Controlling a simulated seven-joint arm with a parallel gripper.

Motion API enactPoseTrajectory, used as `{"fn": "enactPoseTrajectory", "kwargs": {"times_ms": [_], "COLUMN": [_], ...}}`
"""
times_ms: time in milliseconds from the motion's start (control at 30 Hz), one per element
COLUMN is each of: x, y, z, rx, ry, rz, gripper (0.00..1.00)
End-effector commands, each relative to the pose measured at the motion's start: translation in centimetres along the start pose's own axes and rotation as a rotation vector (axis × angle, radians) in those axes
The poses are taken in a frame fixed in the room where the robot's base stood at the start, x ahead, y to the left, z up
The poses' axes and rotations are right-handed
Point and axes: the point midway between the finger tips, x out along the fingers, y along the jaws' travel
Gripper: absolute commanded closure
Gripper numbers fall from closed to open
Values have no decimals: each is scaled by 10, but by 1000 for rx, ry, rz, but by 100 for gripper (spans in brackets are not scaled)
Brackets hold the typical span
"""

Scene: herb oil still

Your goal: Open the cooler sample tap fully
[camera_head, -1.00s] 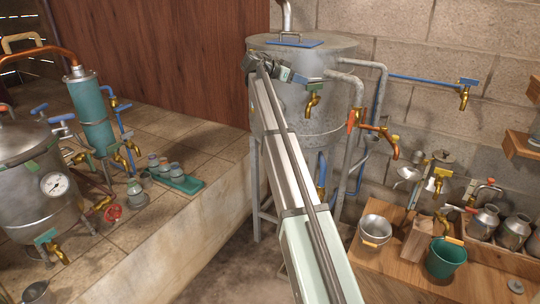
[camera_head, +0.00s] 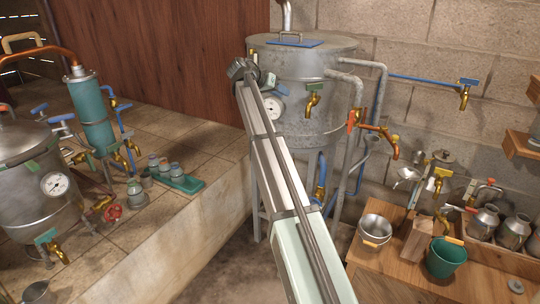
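The teal upright cylinder (camera_head: 93,115), with a copper pipe into its top, stands on the tiled ledge at left and looks like the cooler. Small brass taps (camera_head: 133,147) sit at its lower right side, with a blue pipe beside them. I cannot tell which is the sample tap or how far it is turned. My arm rises from the bottom middle to its wrist in front of the large grey tank (camera_head: 325,105), well right of the cooler. My gripper's fingers cannot be made out; the arm's far end hides them or they are too small.
A steel pot still (camera_head: 35,190) with a gauge stands left of the cooler. A green rack (camera_head: 183,183) of small jars sits on the ledge. The tank carries a brass tap (camera_head: 313,102) and pipes. A wooden bench (camera_head: 400,270) with pails and cans is at right.

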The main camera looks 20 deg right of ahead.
Motion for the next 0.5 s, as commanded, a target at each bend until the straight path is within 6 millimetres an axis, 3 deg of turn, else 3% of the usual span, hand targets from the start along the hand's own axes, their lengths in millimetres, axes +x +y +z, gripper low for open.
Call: {"fn": "enactPoseTrajectory", "kwargs": {"times_ms": [500], "x": [22], "y": [-28], "z": [78], "rx": [-225], "ry": [-79], "rz": [-145], "gripper": [75]}}
